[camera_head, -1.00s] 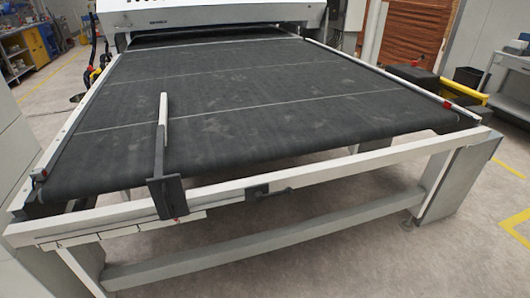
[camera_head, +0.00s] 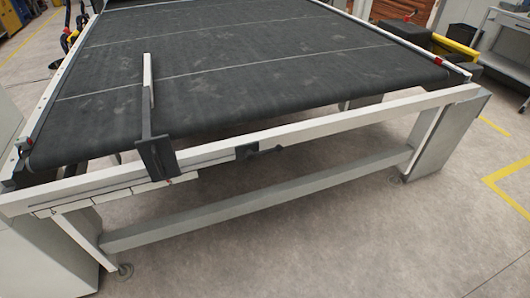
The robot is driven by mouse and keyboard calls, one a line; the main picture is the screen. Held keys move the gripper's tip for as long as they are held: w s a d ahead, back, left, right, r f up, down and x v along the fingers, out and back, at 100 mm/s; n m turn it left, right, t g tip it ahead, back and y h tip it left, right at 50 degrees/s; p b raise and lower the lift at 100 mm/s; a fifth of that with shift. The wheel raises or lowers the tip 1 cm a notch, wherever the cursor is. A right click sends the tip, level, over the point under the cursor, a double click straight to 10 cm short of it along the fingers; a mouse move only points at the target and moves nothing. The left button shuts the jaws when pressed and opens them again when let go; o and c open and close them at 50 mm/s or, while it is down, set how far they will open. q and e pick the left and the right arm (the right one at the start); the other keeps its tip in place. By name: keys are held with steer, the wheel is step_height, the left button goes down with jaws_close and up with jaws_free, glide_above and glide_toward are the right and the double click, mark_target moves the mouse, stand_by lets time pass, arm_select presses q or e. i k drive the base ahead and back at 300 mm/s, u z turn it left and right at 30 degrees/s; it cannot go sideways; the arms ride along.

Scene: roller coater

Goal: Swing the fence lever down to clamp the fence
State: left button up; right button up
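A small dark lever or handle (camera_head: 262,151) sits on the front rail to the right of the bracket and points right, roughly along the rail. I cannot tell for sure that it is the fence lever. Neither of my grippers is in view.
The dark belt (camera_head: 240,60) fills the top of the view. The white front rail (camera_head: 330,124) and a lower crossbar (camera_head: 270,199) span the machine's front. The grey floor (camera_head: 350,245) in front is clear. A yellow barrier (camera_head: 455,47) stands at the right.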

mark_target(250, 156)
steer(key=k, duration=0.6)
steer(key=u, duration=0.65)
steer(key=i, duration=1.2)
steer(key=z, duration=0.7)
